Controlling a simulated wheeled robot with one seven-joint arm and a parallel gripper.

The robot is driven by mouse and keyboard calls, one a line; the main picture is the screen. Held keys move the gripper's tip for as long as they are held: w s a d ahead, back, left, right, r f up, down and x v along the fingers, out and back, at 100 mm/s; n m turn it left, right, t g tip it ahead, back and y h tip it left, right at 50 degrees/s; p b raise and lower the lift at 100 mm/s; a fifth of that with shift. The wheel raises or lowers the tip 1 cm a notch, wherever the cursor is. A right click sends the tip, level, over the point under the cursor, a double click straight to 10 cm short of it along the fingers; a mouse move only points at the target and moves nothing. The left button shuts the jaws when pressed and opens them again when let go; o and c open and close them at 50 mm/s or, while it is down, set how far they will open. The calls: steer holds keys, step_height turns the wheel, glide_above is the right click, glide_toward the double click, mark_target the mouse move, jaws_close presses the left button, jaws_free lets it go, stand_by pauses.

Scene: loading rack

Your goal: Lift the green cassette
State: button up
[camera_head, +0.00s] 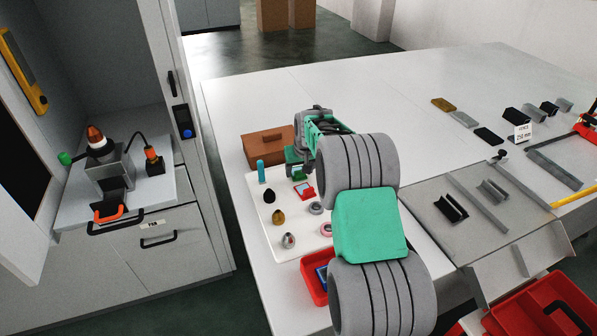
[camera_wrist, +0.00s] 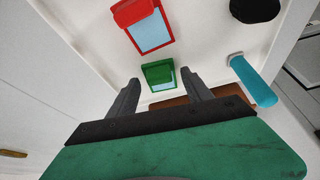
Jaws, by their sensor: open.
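The green cassette (camera_wrist: 158,75) has a pale blue face and lies on the white tray (camera_wrist: 209,52) in the wrist view. In the wrist view my gripper (camera_wrist: 162,84) is open, with one dark finger on each side of the cassette. I cannot tell whether the fingers touch it or how high they are. In the head view the green cassette (camera_head: 298,174) shows below my wrist, partly hidden by it.
A red cassette (camera_wrist: 147,27) lies close to the green one. A blue cylinder (camera_wrist: 253,81), a black piece (camera_wrist: 254,9) and several small knobs and rings share the tray. A brown box (camera_head: 268,145) stands behind it. A red bin (camera_head: 314,284) is at the front.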

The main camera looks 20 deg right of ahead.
steer(key=shift+r, duration=0.1)
jaws_close()
stand_by(0.5)
